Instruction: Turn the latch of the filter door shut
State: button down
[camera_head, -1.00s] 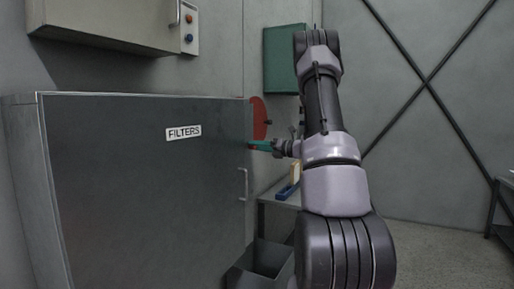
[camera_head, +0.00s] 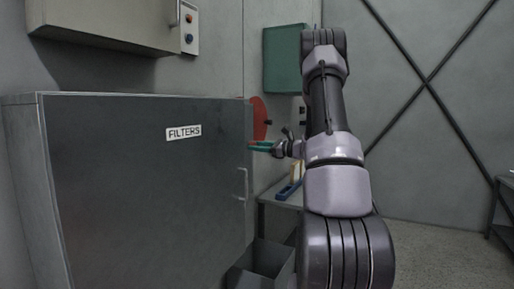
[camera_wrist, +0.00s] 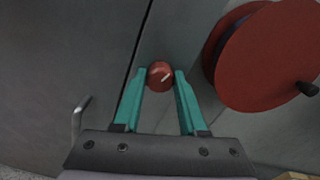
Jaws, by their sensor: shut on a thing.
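The grey filter door (camera_head: 120,190) carries a FILTERS label and looks flush with its cabinet in the head view. The latch is a small round red knob (camera_wrist: 160,74) beside the door's edge, with a short white mark slanted on its face. My gripper (camera_wrist: 159,76) has its teal fingers on either side of the knob, shut on it. In the head view my gripper (camera_head: 256,147) is at the upper right edge of the door, and the knob is too small to make out there.
A bar handle (camera_head: 243,184) sticks out from the door below the gripper. A large red reel (camera_wrist: 272,57) with a dark crank stands close to the right of the fingers. A low table (camera_head: 290,201) and an open grey bin (camera_head: 262,262) lie below.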

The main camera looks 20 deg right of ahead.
jog(key=n, duration=0.4)
jog(key=shift+f, duration=0.1)
dwell(0.4)
jog(key=shift+c, duration=2.2)
grip_release()
jog(key=v, duration=1.1)
